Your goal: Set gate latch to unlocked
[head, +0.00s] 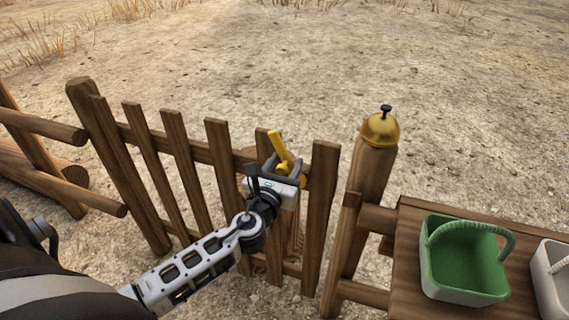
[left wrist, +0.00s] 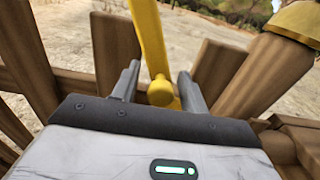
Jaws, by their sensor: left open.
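The yellow gate latch (head: 279,147) is on the upper part of the wooden gate (head: 213,157), near its right end. In the head view its handle slants up and to the left. My left gripper (head: 276,168) is at the latch, with its fingers on either side of it. In the left wrist view the yellow latch (left wrist: 151,45) rises between the two open fingers (left wrist: 160,88), with its round pivot end low between them. I cannot tell whether a finger touches it. Part of the latch base is hidden by the gripper. My right gripper is not in view.
A brass bell (head: 381,128) sits on the post (head: 368,172) right of the gate. A wooden table (head: 408,262) at the lower right holds a green basket (head: 462,295) and a white basket (head: 547,283). Fence rails (head: 45,128) stand at left. Open dirt lies beyond.

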